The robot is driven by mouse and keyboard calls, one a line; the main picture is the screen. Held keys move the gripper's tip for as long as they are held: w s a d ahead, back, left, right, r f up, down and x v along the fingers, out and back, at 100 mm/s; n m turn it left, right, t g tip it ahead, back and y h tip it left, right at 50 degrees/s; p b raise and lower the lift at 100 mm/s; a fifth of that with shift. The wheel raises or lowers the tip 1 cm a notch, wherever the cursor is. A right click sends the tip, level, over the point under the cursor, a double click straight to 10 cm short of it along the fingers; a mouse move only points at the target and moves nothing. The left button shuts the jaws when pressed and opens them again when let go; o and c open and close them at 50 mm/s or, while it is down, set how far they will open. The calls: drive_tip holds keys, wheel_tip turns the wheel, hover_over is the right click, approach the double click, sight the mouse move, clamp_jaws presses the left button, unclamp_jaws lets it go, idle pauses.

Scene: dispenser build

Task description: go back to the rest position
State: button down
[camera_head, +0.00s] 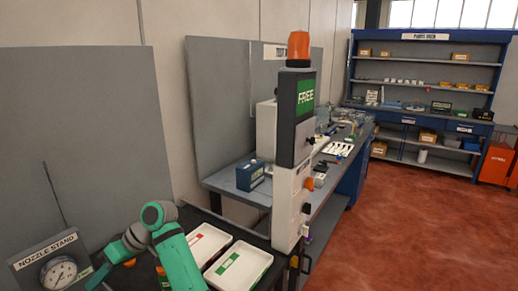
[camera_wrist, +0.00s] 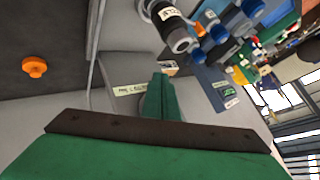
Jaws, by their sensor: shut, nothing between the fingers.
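My green arm rises from the bottom of the head view, bends at a grey joint and reaches down to the left. My gripper is low there beside the nozzle stand (camera_head: 45,248), and its fingertips are hard to make out. In the wrist view my gripper (camera_wrist: 160,80) shows as green fingers together beyond a dark strip, with nothing held between them. A grey surface with a small pale label (camera_wrist: 130,90) lies behind the fingers.
A round gauge (camera_head: 58,273) is on the nozzle stand. A white post (camera_head: 290,205) with a FREE sign (camera_head: 306,97) and orange lamp (camera_head: 298,48) stands beyond.

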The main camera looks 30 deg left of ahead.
drive_tip(key=w+d+r+m+t+y, duration=0.1)
drive_tip(key=w+d+m+t+y, duration=0.2)
drive_tip(key=w+d+m, duration=0.55)
drive_tip(key=w+d+r+m+t+y, duration=0.1)
drive_tip(key=w+d+t+y, duration=0.3)
drive_tip(key=w, duration=0.9)
drive_tip(key=w+d+r+m+t+y, duration=0.1)
drive_tip(key=w+d+m+t+y, duration=0.1)
drive_tip(key=w+d+m, duration=0.65)
drive_tip(key=w+d+f+m+t+h, duration=0.2)
drive_tip(key=w+d+f+t, duration=0.35)
drive_tip(key=d, duration=0.45)
drive_tip(key=w+d+f+m+t+h, duration=0.1)
drive_tip(key=w+d+f+m+t, duration=0.35)
drive_tip(key=d, duration=0.65)
drive_tip(key=s+d+f+t+h, duration=0.1)
drive_tip(key=s+d+f+h, duration=0.3)
drive_tip(key=s+d+f, duration=0.55)
drive_tip(key=s+d+f+t+h, duration=0.1)
drive_tip(key=s+d+f+h, duration=0.35)
drive_tip(key=s+f, duration=0.9)
drive_tip(key=s+d+n+h, duration=0.1)
drive_tip(key=s+d+h, duration=0.3)
drive_tip(key=s, duration=1.3)
drive_tip(key=s+d+r+n+t, duration=0.1)
drive_tip(key=s+r+n, duration=0.2)
drive_tip(key=s+r, duration=0.8)
drive_tip(key=shift+s+n+t, duration=0.35)
drive_tip(key=shift+s+t, duration=0.05)
drive_tip(key=shift+s, duration=0.55)
